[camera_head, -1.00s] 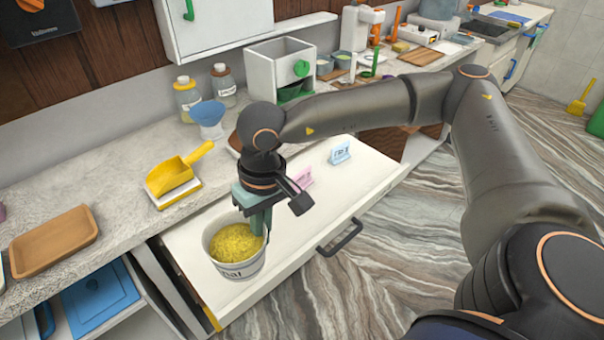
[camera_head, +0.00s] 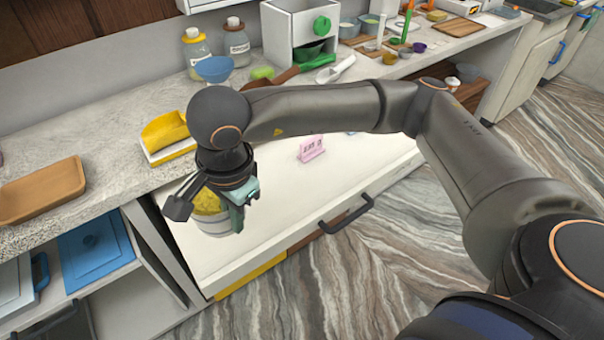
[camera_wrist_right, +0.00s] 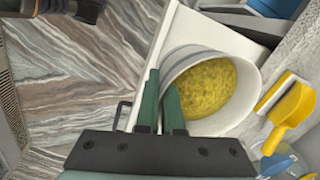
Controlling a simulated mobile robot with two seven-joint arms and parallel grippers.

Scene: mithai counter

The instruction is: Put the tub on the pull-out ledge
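The tub (camera_head: 212,224) is a white bucket filled with something yellow, and it also shows in the right wrist view (camera_wrist_right: 214,126). It is upright at the left end of the white pull-out ledge (camera_head: 285,205) and seems to stand on it, though its base is partly hard to see. My right gripper (camera_head: 237,212) is at its rim. In the right wrist view the green fingers (camera_wrist_right: 161,90) pinch the tub wall, one inside and one outside. My left gripper is not in view.
A pink card stand (camera_head: 311,148) stands on the ledge behind the tub. A yellow scoop (camera_head: 165,131) and a brown wooden tray (camera_head: 42,190) lie on the counter. The ledge has a dark handle (camera_head: 347,213) in front. Its middle is clear.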

